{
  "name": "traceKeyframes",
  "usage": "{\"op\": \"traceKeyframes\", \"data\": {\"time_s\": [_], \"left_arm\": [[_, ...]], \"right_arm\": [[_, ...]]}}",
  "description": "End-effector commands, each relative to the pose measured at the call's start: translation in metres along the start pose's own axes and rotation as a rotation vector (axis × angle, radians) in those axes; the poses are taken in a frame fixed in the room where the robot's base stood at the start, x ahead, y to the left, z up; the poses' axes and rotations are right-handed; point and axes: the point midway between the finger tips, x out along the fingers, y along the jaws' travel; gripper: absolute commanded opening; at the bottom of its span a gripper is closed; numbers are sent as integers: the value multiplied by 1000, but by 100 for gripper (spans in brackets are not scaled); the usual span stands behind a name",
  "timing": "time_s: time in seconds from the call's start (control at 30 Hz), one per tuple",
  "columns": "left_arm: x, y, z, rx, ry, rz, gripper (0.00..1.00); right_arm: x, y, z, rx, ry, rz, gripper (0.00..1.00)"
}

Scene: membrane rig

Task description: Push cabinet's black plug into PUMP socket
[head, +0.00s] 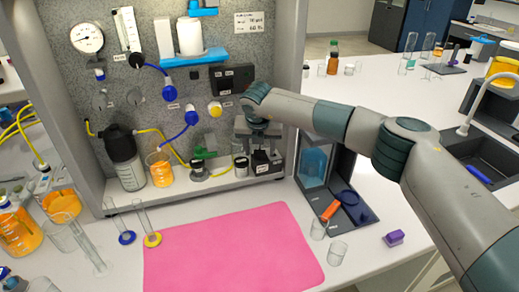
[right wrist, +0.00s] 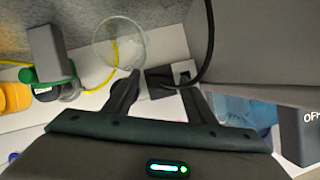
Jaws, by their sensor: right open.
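My right gripper (head: 258,140) reaches in from the right to the lower right part of the cabinet, in front of its back panel. In the right wrist view its two fingers (right wrist: 163,98) are apart. A black block (right wrist: 160,78), which looks like the black plug, lies just beyond and between the fingertips, with a black cable (right wrist: 207,45) curving up beside it. I cannot tell whether the fingers touch it. In the head view a dark labelled block (head: 262,160) sits below the gripper. A black box (head: 232,79) is on the panel above; its labels are unreadable. My left gripper is not in view.
A clear round vessel (right wrist: 118,42) and a green-collared part (right wrist: 48,76) are left of the fingers. A grey wall (right wrist: 250,40) is close on the right. In the head view, a beaker of orange liquid (head: 160,170) stands left, and the pink mat (head: 235,250) is empty.

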Motion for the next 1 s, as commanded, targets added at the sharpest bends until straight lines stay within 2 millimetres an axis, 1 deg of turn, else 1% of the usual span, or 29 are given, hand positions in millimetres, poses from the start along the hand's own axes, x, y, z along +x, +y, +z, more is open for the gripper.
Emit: {"op": "traceKeyframes", "data": {"time_s": [0.2, 0.37, 0.57, 0.8, 0.87, 0.9, 0.97, 1.0], "left_arm": [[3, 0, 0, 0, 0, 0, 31], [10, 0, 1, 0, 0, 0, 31], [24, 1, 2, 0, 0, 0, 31], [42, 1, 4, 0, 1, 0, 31], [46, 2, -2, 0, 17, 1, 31], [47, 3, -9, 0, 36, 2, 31], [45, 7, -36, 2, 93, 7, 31], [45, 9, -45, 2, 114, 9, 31]], "right_arm": [[-4, 0, 0, 1, 0, 1, 51], [-19, 0, 0, 1, -2, 2, 51], [-50, 0, 0, 0, -3, 2, 51], [-100, 1, 0, 0, -5, 2, 51], [-112, 0, -1, 0, -4, 2, 51], [-120, 0, 0, -1, -4, 1, 51], [-128, 0, 0, 0, -2, 1, 51], [-135, 0, 0, 0, -2, 2, 51]]}}
